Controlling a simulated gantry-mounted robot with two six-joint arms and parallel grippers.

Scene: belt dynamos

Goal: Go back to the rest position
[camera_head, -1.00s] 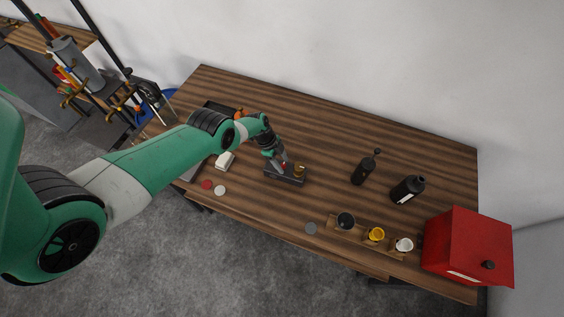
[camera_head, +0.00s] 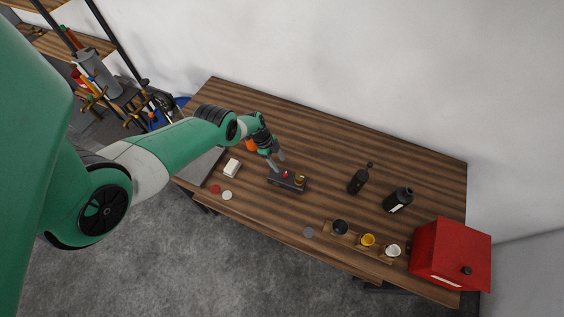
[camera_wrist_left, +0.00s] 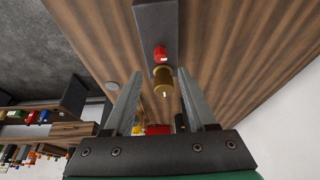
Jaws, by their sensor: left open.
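My left gripper (camera_head: 275,161) is open and empty, just above and beside the dark block on the table. The dark block (camera_head: 274,179) carries a small red part (camera_head: 285,174) and a brass cylinder (camera_head: 299,180). In the left wrist view the fingers (camera_wrist_left: 161,73) are spread apart, with the brass cylinder (camera_wrist_left: 162,82) and the red part (camera_wrist_left: 160,54) showing between and beyond them. The block's dark body (camera_wrist_left: 155,22) runs up to the top edge there. My right gripper is not in view.
The wooden table (camera_head: 325,135) is clear at the back. A white block (camera_head: 232,168) and small discs (camera_head: 227,195) lie left of the dark block. Dark bottles (camera_head: 357,181), a wooden holder with cups (camera_head: 367,240) and a red box (camera_head: 451,254) stand right. A tool rack stands left.

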